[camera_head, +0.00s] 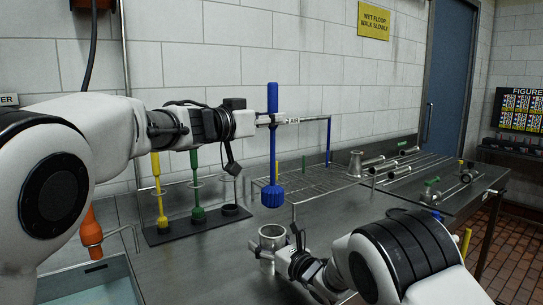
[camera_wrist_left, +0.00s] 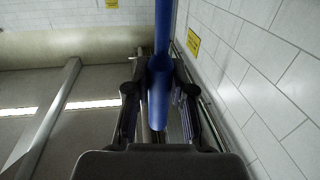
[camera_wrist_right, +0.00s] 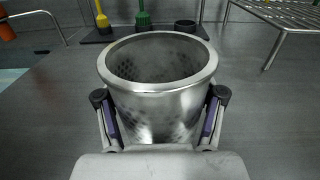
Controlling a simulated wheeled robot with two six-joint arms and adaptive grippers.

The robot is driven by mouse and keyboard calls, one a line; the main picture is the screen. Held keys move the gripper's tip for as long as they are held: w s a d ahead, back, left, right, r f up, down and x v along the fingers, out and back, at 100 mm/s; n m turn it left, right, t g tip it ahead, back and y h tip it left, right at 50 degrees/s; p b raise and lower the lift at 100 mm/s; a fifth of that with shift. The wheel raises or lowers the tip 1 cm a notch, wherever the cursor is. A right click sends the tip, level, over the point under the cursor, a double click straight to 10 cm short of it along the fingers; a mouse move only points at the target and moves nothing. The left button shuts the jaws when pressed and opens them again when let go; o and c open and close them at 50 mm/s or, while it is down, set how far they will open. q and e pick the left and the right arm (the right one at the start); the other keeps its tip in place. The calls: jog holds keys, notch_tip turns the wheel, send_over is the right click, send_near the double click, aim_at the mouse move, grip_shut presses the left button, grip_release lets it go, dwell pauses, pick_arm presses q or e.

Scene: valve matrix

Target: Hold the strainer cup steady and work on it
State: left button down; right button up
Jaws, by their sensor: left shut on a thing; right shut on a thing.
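The strainer cup (camera_head: 272,238) is a metal cup with a perforated wall. It stands upright on the steel counter, and its open mouth shows in the right wrist view (camera_wrist_right: 158,119). My right gripper (camera_head: 268,252) is shut on its sides. My left gripper (camera_head: 271,119) is shut on the handle of a blue brush (camera_head: 272,150), which hangs upright with its bristle head down. The brush head is in the air, above the cup's mouth and apart from it. In the left wrist view the blue handle (camera_wrist_left: 162,70) runs between the fingers.
A black holder (camera_head: 205,224) with a yellow brush (camera_head: 161,205) and a green brush (camera_head: 197,190) stands at the back left. A wire rack (camera_head: 325,180) stands behind the cup. A sink (camera_head: 95,285) is at the front left. Metal pipes (camera_head: 410,170) lie at the right.

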dwell(0.4)
jog(key=o, duration=1.3)
jog(key=shift+o, duration=0.2)
